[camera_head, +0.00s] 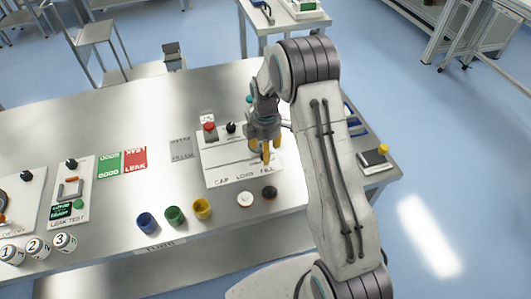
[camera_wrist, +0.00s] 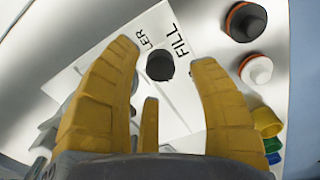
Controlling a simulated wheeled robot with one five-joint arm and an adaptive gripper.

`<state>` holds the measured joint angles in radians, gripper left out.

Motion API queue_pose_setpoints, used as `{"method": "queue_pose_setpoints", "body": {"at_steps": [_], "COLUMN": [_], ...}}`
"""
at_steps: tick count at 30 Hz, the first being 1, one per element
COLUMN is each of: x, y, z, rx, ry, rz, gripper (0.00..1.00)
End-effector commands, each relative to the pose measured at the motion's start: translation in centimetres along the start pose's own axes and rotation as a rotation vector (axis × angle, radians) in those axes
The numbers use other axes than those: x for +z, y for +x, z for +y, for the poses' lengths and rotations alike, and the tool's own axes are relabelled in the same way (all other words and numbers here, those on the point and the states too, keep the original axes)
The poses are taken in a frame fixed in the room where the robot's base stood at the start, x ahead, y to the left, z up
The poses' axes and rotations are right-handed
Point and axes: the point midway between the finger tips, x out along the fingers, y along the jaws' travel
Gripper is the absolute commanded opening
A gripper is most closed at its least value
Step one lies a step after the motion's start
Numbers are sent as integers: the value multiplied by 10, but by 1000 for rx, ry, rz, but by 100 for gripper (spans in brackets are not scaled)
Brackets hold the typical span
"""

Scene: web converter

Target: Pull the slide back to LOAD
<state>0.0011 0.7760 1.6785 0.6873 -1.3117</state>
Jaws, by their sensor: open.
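The white filler panel (camera_head: 220,170) lies on the steel bench with CAP, LOAD and FILL printed along its front edge. In the wrist view, a round black knob (camera_wrist: 160,66), which looks like the slide's handle, stands beside the FILL label (camera_wrist: 180,42). My gripper (camera_head: 266,153) is over the right part of the panel, pointing down. Its yellow fingers are open, one on each side of the knob, and hold nothing. Whether a finger touches the knob cannot be told. In the head view, my gripper hides the knob.
A red button (camera_head: 210,127) and a black knob (camera_head: 231,128) stand at the panel's back. A white cap (camera_head: 246,199) and a black cap (camera_head: 269,193) lie in front. Blue (camera_head: 147,223), green (camera_head: 175,215) and yellow (camera_head: 202,208) cups stand left of them.

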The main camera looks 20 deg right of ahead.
Motion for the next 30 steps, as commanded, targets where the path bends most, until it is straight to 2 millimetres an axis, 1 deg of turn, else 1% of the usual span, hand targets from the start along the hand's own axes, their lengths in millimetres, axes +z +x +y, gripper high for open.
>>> {"method": "queue_pose_setpoints", "body": {"at_steps": [3, 7, 12, 19, 20, 30], "x": [0, 0, 0, 0, 0, 0], "y": [12, 21, 25, 25, 25, 25], "z": [0, 0, 0, 0, 0, 0], "rx": [-2, -2, 0, 0, 0, 0], "ry": [1, 1, 1, 1, 1, 1], "rz": [-1, -1, 0, 0, 0, 0], "gripper": [54, 54, 54, 54, 56, 26]}}
